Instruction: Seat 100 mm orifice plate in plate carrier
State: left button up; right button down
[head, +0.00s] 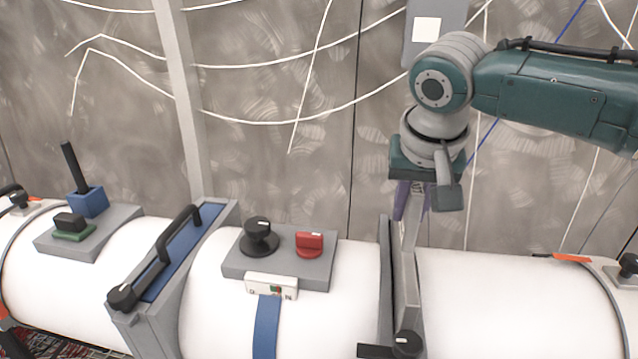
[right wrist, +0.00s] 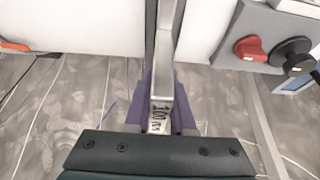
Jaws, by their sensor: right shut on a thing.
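The orifice plate's grey handle (head: 411,228) stands upright below my right gripper (head: 412,202). The right gripper's purple fingers are shut on this handle. In the right wrist view the handle (right wrist: 168,75) carries a dark marking that looks like "100 mm", between the fingers (right wrist: 161,110). The plate carrier (head: 385,285) is the narrow grey upright frame on the white pipe. The handle runs down at the carrier's slot. The plate's lower part is hidden, so I cannot tell how deep it sits. My left gripper is not in view.
A black knob (head: 406,343) is at the carrier's front. A grey panel (head: 318,272) with a black knob and a red knob sits left of it. Further left is a blue-topped frame (head: 182,255) with a black handle.

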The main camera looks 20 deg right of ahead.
jog(key=shift+f, duration=0.55)
jog(key=shift+f, duration=0.6)
jog(key=c, duration=0.8)
grip_release()
jog(key=shift+o, duration=0.2)
